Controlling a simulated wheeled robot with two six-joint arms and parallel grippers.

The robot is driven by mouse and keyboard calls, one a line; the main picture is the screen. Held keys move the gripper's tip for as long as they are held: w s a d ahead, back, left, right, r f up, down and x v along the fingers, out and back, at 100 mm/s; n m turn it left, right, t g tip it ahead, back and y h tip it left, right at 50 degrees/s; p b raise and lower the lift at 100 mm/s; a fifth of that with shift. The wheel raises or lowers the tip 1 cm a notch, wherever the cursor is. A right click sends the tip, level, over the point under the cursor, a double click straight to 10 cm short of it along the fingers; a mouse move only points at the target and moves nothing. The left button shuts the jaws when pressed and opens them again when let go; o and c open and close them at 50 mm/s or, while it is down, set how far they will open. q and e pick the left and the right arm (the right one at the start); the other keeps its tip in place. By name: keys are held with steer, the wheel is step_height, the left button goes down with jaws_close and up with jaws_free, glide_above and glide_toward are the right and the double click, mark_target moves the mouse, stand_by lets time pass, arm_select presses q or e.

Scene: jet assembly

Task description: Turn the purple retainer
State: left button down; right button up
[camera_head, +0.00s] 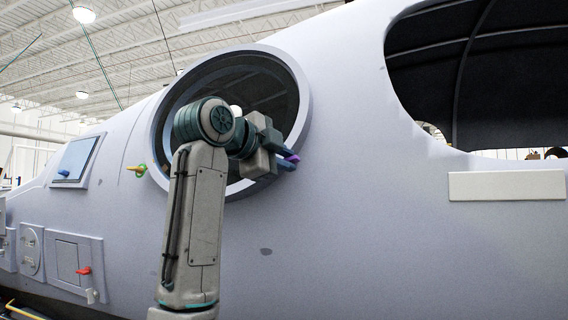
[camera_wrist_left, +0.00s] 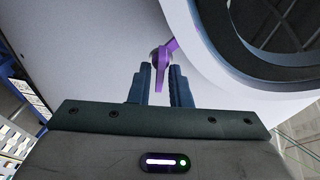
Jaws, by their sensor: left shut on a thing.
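The purple retainer (camera_head: 291,157) sits on the jet's fuselage at the right edge of the round window frame. In the left wrist view the purple retainer (camera_wrist_left: 169,47) shows as a bent lever with one arm slanting up and one pointing down between my fingers. My left gripper (camera_head: 285,160) reaches it from the left across the window; its two blue fingers also show in the left wrist view (camera_wrist_left: 160,84). The fingers partly hide the retainer in the head view. My right gripper is not in view.
The round window (camera_head: 262,82) has a thick raised frame beside my left gripper. A panel with a red handle (camera_head: 83,271) is lower left.

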arm_select(q)
steer(key=shift+f+m+g, duration=0.1)
steer(key=shift+m+g, duration=0.2)
steer(key=shift+m, duration=0.9)
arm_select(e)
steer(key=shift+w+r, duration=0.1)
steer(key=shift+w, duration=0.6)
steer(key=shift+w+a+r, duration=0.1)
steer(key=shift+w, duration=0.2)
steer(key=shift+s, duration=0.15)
arm_select(q)
steer(key=c, duration=1.6)
jaws_free()
steer(key=shift+o, duration=0.2)
steer(key=shift+s, duration=0.1)
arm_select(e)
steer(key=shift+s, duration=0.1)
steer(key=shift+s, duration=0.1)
